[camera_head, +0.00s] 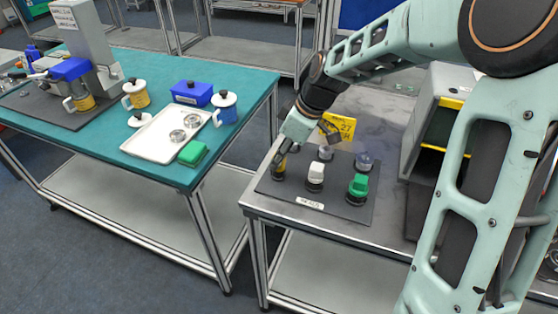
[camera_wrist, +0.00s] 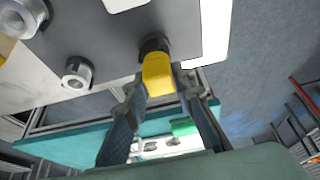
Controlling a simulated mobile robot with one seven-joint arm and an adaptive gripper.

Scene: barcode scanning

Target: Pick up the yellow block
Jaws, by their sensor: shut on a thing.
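A white block (camera_head: 316,172) and a green block (camera_head: 358,184) stand close by on the mat (camera_head: 283,190), with grey pieces behind. A yellow sign (camera_head: 339,127) stands beyond. The teal table (camera_head: 150,172) at left holds a white tray (camera_head: 155,145), mugs and a blue box.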

